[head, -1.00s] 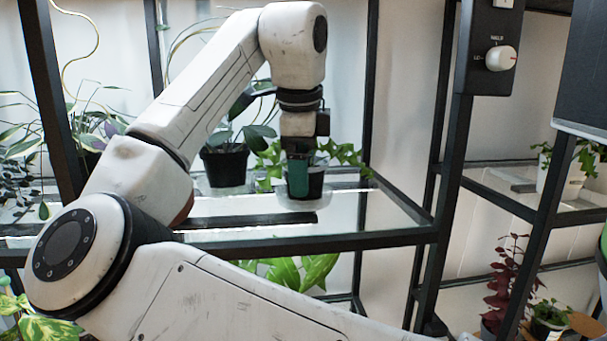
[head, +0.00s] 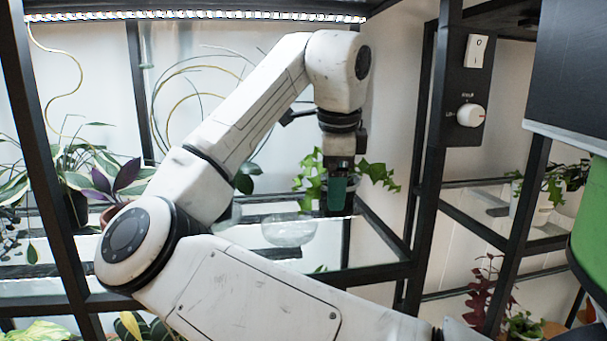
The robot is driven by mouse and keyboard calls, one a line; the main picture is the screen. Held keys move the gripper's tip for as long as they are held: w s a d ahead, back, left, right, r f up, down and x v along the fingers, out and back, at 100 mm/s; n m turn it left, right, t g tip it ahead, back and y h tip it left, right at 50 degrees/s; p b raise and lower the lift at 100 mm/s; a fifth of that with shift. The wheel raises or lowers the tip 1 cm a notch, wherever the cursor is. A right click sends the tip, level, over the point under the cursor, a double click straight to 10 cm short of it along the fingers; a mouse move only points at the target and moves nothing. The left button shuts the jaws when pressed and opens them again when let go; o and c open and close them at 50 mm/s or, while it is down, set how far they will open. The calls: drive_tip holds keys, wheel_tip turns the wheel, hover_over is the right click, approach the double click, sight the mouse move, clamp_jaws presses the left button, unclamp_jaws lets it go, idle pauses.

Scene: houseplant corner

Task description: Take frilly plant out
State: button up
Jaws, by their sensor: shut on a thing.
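The frilly plant (head: 378,174), with lobed green leaves, sits in a small dark pot and is held upright above the glass shelf. My gripper (head: 337,192) is shut on its pot, reaching down from above with a green finger in front. The finger hides most of the pot, and leaves spread out on both sides of it. A clear saucer (head: 288,234) lies empty on the shelf, below and to the left of the held pot.
Black cabinet posts and rails frame the glass shelf (head: 375,277). A lamp strip (head: 200,16) runs along the top. A purple-leaved plant (head: 117,178) stands at left. A switch box (head: 467,90) with a white knob is on the right post.

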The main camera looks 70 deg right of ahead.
drive_tip(key=s+d, duration=0.6)
drive_tip(key=s, duration=0.4)
drive_tip(key=s+d, duration=0.5)
drive_tip(key=s, duration=0.5)
drive_tip(key=shift+d, duration=0.4)
